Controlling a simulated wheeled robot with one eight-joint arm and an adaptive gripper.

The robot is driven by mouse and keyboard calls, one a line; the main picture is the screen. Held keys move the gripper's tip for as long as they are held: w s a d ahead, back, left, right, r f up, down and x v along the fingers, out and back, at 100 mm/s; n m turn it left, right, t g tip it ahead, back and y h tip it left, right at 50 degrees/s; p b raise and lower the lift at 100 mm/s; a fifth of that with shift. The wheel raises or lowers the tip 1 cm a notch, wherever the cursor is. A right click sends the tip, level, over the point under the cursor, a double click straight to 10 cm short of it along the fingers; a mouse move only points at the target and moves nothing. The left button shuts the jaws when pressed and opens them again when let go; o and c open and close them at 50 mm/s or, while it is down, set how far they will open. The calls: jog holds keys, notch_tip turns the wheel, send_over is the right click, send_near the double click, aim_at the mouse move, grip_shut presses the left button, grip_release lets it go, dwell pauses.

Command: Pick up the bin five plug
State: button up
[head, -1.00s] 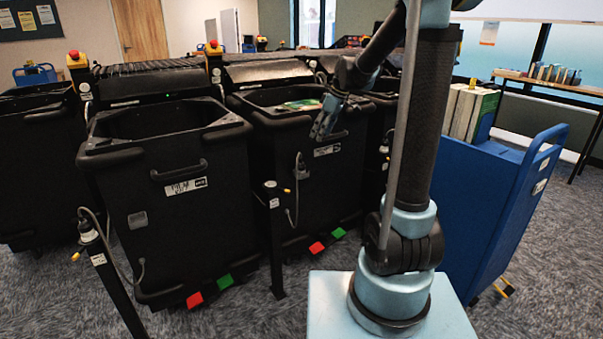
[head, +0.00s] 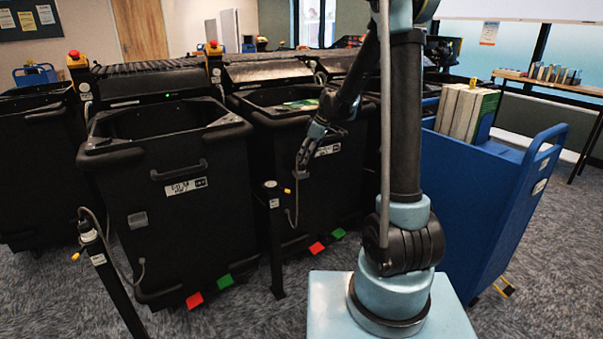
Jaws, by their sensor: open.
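Two black bins stand in front of me; I cannot read which one is bin five. In the head view my gripper (head: 301,168) is at the front face of the right bin (head: 255,200), at the spot of its plug. The gripper is open and mostly covers the plug, so I cannot tell whether the fingers are around it or touching it. The plug's cable (head: 291,216) hangs below the fingers. The left bin (head: 205,235) has a grey plate (head: 138,220) on its front and a cable end lower down.
A short black post (head: 274,235) stands between the bins, and another post (head: 105,265) stands at the left with a cable. A blue book cart (head: 490,215) is on the right. Red and green pedals (head: 318,248) stick out below the bins.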

aim_at(302, 164)
jog(key=shift+x, duration=2.95)
jog(key=shift+a, duration=0.15)
jog(key=c, duration=1.3)
